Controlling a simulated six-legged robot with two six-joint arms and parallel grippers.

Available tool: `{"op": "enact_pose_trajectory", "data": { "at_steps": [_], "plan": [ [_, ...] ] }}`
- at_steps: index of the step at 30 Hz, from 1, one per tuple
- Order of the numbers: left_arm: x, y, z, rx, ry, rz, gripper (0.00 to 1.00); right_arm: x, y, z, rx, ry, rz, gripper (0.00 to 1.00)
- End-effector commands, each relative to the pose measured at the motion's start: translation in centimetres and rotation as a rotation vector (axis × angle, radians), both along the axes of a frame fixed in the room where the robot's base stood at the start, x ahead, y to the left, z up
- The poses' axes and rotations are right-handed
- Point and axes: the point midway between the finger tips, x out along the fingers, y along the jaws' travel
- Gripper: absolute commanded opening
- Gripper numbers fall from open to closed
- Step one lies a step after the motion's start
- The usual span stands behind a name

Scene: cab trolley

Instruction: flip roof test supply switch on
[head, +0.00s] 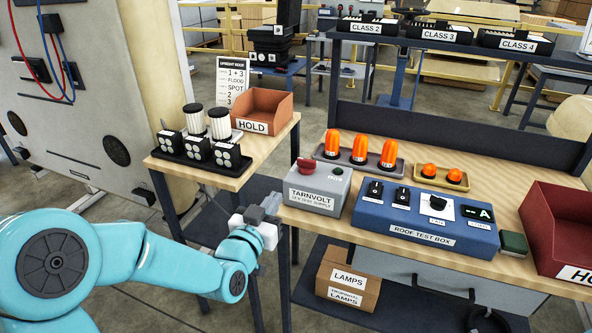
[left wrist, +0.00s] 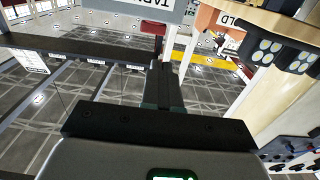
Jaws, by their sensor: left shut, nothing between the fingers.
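The blue roof test box (head: 373,214) sits on the wooden bench right of centre in the head view. Its top carries two black switches (head: 388,193), a knob on a white plate (head: 436,206) and a green "A" display (head: 478,213). Their small labels are too small to read. My left gripper (head: 271,204) is shut and empty, left of and below the Tarnvolt box, near the gap between the benches. Its closed fingers show in the left wrist view (left wrist: 163,85). My right gripper is not in view.
Amber beacons (head: 359,148) stand behind the boxes. A red bin (head: 560,225) is at the right. The left bench holds an orange HOLD bin (head: 265,104) and lamp units (head: 198,146). A lamps carton (head: 347,278) sits on the shelf below the bench.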

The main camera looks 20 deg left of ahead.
Motion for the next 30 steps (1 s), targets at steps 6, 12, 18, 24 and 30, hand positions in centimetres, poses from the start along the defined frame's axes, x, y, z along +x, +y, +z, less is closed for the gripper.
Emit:
{"op": "enact_pose_trajectory", "data": {
  "at_steps": [6, 12, 18, 24, 30],
  "plan": [
    [2.2, -0.1, 0.1, -0.001, 0.001, 0.000, 0.00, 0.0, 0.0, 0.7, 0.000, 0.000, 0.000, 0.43],
    [6.5, -0.3, 0.1, -0.002, 0.002, 0.000, 0.00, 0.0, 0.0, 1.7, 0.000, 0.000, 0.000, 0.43],
    [10.6, -0.4, 0.1, -0.001, 0.002, 0.000, 0.00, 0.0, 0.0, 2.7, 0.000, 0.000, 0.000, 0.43],
    [13.2, -0.5, 0.0, -0.001, 0.003, -0.001, 0.00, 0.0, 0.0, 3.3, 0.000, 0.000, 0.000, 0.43],
    [14.0, -0.5, -0.1, -0.001, 0.002, -0.001, 0.00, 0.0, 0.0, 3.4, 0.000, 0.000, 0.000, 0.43]
  ]
}}
